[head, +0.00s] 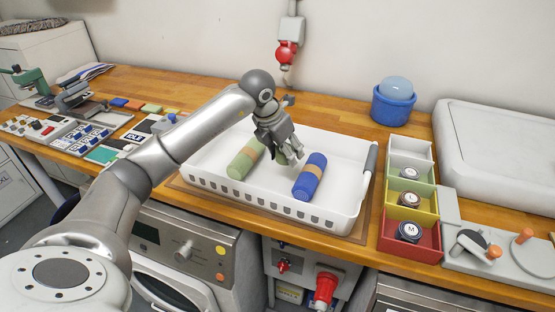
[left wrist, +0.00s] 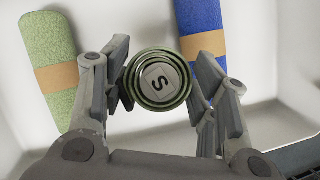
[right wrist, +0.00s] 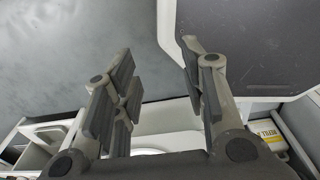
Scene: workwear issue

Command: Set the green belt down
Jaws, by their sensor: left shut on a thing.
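In the head view my left gripper (head: 288,151) hangs over the white basket (head: 273,203), between a green towel roll and a blue towel roll, and mostly hides the belt. My right gripper (right wrist: 158,75) is open and empty, showing only in the right wrist view, above a grey floor.
The basket holds the green towel roll (head: 245,159) and the blue towel roll (head: 309,177). To its right stands a bin row with white, green (head: 427,175), yellow (head: 430,204) and red (head: 421,246) sections; the coloured ones hold rolled belts. A blue tub (head: 394,108) stands behind.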

